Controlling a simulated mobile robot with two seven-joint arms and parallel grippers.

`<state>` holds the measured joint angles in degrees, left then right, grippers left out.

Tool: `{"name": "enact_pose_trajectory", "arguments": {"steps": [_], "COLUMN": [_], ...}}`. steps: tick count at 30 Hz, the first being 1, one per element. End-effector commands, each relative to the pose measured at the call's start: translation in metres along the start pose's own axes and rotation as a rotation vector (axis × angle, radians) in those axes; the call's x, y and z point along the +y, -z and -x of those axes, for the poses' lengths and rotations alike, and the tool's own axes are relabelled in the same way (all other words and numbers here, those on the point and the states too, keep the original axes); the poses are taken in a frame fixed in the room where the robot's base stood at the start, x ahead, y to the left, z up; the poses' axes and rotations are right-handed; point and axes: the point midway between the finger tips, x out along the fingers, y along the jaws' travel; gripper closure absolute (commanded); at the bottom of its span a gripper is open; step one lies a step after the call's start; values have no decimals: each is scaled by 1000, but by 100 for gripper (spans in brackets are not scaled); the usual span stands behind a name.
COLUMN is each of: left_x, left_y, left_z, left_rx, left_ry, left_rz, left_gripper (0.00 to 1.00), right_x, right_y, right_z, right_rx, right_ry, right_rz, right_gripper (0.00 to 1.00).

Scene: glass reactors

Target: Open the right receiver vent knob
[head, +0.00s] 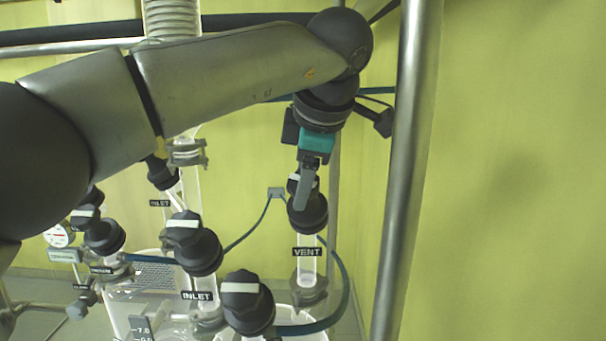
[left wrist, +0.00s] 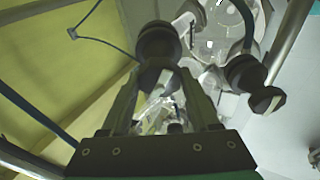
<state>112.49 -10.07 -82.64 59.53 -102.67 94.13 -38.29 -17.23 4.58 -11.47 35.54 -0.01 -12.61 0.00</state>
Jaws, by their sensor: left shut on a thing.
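The right receiver vent knob (head: 309,213) is a black valve knob with a pale mark on its top. It sits on a glass tube above a black "VENT" label (head: 306,252), at the right of the glassware. My left gripper (head: 304,190) reaches down onto it from above and is shut on its top grip. In the left wrist view the knob (left wrist: 158,45) shows just beyond and between the two fingers of the gripper (left wrist: 163,82). The fingers partly hide the knob's top, so its turn angle is hard to read. My right gripper is not in view.
Black inlet knobs (head: 194,248) and another black knob (head: 248,303) stand left of and below the vent. A steel post (head: 405,170) rises close on the right. A blue hose (head: 343,290) curves below. Beyond the post is bare yellow wall.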

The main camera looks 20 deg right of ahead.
Motion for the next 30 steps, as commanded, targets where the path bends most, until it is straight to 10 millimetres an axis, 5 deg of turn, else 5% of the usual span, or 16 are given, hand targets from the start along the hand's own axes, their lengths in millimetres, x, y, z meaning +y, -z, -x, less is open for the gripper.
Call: {"name": "enact_pose_trajectory", "arguments": {"steps": [22,23,30], "left_x": [1,1,1], "left_y": [1,1,0], "left_z": [1,1,0], "left_rx": [0,0,0], "left_ry": [20,20,22], "left_rz": [90,90,88], "left_gripper": [94,37,10], "right_x": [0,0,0], "right_y": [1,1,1], "right_z": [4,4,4], "right_rx": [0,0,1], "right_ry": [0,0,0], "right_rz": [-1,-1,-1], "right_gripper": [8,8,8]}}
